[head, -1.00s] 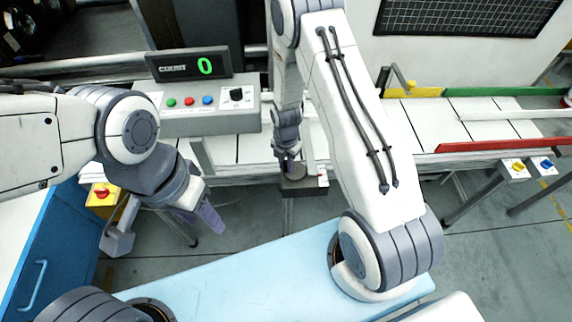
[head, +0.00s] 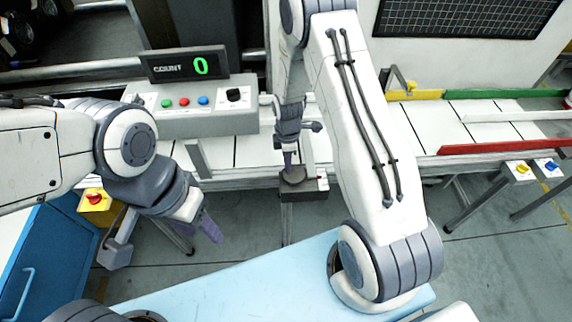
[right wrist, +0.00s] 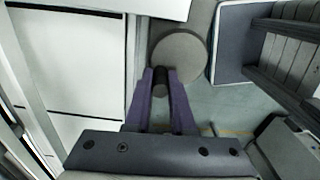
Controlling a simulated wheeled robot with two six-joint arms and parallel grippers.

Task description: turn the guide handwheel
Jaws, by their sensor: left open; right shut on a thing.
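The guide handwheel (head: 293,181) is a dark round disc on a small box-shaped post at the front of the conveyor. In the right wrist view it is a grey disc (right wrist: 180,52) with a short dark handle (right wrist: 160,79) near its edge. My right gripper (head: 290,164) reaches down onto the wheel from above. In the right wrist view its purple fingers (right wrist: 160,88) are shut on the handle, one on each side. My left gripper (head: 207,228) is open and empty, low at the left, well apart from the wheel.
A grey control panel (head: 195,122) with coloured buttons and a display (head: 188,66) reading 0 stands left of the wheel. The conveyor (head: 440,122) with green and red rails (head: 505,146) runs to the right. A light blue surface (head: 240,275) lies in front.

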